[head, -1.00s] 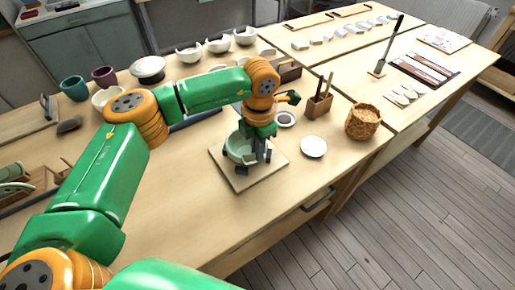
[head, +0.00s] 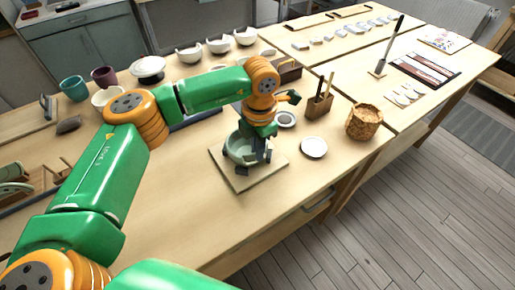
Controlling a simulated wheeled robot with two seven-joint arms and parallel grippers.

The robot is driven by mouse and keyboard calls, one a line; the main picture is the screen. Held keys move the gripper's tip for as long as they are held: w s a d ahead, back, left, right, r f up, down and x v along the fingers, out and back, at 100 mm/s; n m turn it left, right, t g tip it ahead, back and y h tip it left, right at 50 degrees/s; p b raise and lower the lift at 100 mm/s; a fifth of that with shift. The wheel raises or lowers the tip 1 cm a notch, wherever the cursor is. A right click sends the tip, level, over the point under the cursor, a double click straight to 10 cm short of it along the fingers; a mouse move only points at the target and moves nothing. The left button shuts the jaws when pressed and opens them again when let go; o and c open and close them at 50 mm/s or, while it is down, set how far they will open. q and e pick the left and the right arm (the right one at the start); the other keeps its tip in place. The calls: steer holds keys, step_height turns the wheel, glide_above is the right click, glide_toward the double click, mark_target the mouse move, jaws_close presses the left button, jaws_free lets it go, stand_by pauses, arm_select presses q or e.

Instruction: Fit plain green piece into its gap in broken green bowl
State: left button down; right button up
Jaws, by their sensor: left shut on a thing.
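The broken green bowl (head: 238,150) stands on a square light board (head: 238,184) in the middle of the near table. My left gripper (head: 256,158) comes down from above at the bowl's right side, its dark fingers at the rim. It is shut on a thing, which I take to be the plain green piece. The fingers and the bowl hide the piece, so I cannot tell how it sits against the gap. My right gripper is not in view.
A small white dish (head: 314,147), a wooden tool holder (head: 318,106) and a woven basket (head: 363,121) stand to the right. White bowls (head: 220,45), a teal cup (head: 74,88) and a purple cup (head: 104,76) stand behind. The table front is clear.

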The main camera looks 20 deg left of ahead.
arm_select(q)
steer(key=shift+f+b, duration=0.65)
steer(key=shift+b, duration=0.2)
stand_by(2.2)
steer(key=shift+c, duration=2)
jaws_free()
steer(key=shift+r+p, duration=2.3)
steer(key=shift+r, duration=0.8)
steer(key=shift+f, duration=0.1)
